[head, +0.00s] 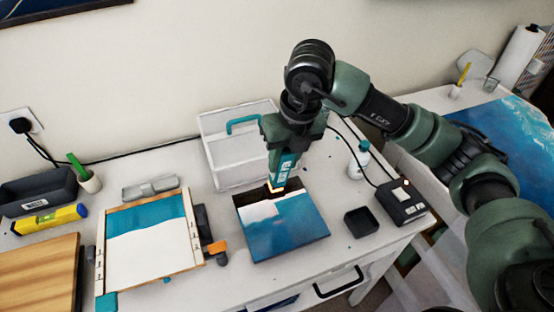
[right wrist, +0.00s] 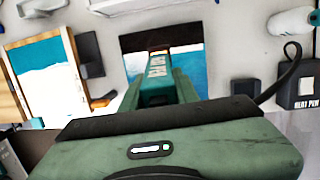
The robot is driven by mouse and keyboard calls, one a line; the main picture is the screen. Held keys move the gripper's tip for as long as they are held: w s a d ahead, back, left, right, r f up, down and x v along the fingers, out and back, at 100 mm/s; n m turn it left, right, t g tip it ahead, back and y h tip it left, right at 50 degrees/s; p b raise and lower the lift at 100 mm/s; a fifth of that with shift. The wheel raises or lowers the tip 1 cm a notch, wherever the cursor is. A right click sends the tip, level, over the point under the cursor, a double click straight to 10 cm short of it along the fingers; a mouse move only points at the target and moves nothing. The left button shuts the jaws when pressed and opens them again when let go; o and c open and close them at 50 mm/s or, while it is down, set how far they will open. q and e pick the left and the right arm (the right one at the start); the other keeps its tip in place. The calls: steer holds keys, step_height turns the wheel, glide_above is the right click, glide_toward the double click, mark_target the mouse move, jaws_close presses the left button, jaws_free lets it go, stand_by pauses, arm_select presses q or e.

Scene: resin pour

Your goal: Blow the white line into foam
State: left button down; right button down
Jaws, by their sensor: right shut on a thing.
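My right gripper (head: 290,135) is shut on a teal heat tool (head: 283,166), nozzle pointing down. The nozzle glows orange just over the dark far edge of a square panel (head: 291,238). The panel has a dark strip at the back, a white patch at its left middle and blue across the front. In the right wrist view the heat tool (right wrist: 157,82) points away over the panel (right wrist: 192,66) and hides part of its white area. My left gripper is not in view.
A corded box (head: 402,203) and a small black tray (head: 361,222) lie right of the panel. A clamped teal-and-white board (head: 148,262) is to the left. A white bin (head: 222,160) stands behind. A white bottle (head: 358,161) stands at the back right.

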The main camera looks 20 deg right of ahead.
steer(key=shift+d, duration=5.7)
step_height(320, 180, up, 9)
steer(key=s+p, duration=0.1)
steer(key=p, duration=0.3)
steer(key=shift+d+f+p, duration=0.2)
steer(key=shift+d+p, duration=0.15)
